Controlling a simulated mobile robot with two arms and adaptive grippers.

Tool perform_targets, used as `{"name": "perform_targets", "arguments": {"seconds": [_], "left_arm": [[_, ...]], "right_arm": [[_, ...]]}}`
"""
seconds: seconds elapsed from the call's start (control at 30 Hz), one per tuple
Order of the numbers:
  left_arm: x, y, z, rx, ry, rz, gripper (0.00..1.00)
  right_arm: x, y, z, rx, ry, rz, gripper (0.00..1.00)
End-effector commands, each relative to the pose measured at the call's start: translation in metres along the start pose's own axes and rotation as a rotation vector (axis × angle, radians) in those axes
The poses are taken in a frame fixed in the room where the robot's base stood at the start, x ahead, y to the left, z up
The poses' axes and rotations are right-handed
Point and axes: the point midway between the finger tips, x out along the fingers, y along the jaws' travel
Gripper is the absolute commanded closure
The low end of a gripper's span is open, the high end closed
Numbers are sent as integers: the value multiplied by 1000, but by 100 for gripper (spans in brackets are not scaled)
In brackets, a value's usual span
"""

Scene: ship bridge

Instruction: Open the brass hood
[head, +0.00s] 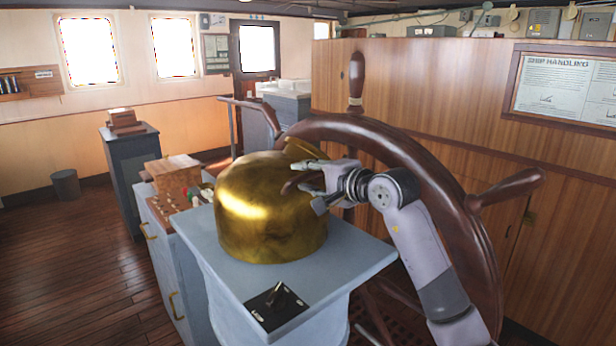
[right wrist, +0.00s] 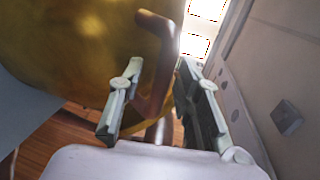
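The brass hood (head: 262,205) is a shiny gold dome sitting on top of a grey pedestal (head: 345,248). It has a brown handle (right wrist: 155,85) on the side facing my right arm; in the head view my fingers partly hide it. My right gripper (head: 308,184) is at that side of the hood. In the right wrist view its two fingers (right wrist: 158,78) are spread, with the handle between them and a gap visible on both sides. My left gripper is not in view.
A large wooden ship's wheel (head: 415,150) stands close behind my right arm. A black lever plate (head: 277,305) is on the pedestal's front corner. A grey cabinet (head: 168,235) with a wooden box (head: 172,180) stands to the left. Floor is open at far left.

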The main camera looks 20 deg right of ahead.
Motion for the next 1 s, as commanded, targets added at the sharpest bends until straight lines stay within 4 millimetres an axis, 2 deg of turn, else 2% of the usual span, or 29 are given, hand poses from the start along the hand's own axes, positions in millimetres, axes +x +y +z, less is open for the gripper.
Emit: {"name": "perform_targets", "arguments": {"seconds": [0.07, 0.43, 1.0], "left_arm": [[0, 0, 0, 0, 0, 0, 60], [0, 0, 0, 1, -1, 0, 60], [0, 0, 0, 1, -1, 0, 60]], "right_arm": [[0, 0, 0, 0, 0, 0, 76], [0, 0, 0, 0, 0, 1, 100], [0, 1, 0, 1, 0, 3, 100]]}}
